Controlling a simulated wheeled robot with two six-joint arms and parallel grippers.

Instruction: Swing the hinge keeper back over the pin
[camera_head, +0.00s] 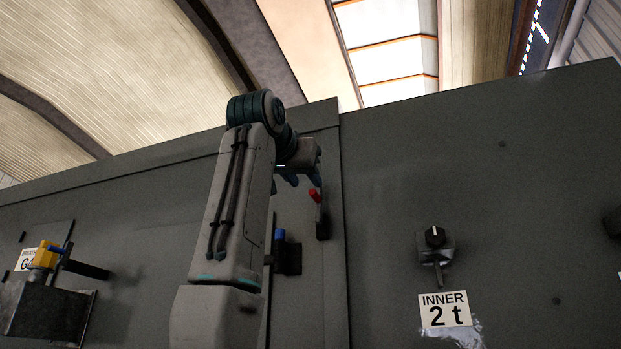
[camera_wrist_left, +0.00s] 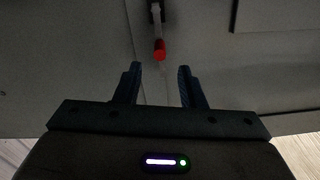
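A red-tipped lever, which looks like the hinge keeper (camera_head: 316,197), stands on a dark mount on the grey panel in the head view. In the left wrist view its red tip (camera_wrist_left: 160,49) lies just beyond the fingertips, near the line between them. A blue-topped pin (camera_head: 280,235) sits in a dark bracket below and left of the keeper, partly behind my left arm. My left gripper (camera_head: 298,181) is at the keeper's upper left, its fingers partly hidden. In the wrist view my left gripper (camera_wrist_left: 160,84) is open with nothing between its fingers. My right gripper is not in view.
A knob (camera_head: 435,237) with a label reading "INNER 2 t" (camera_head: 445,310) is on the panel at right. The panel between keeper and knob is bare.

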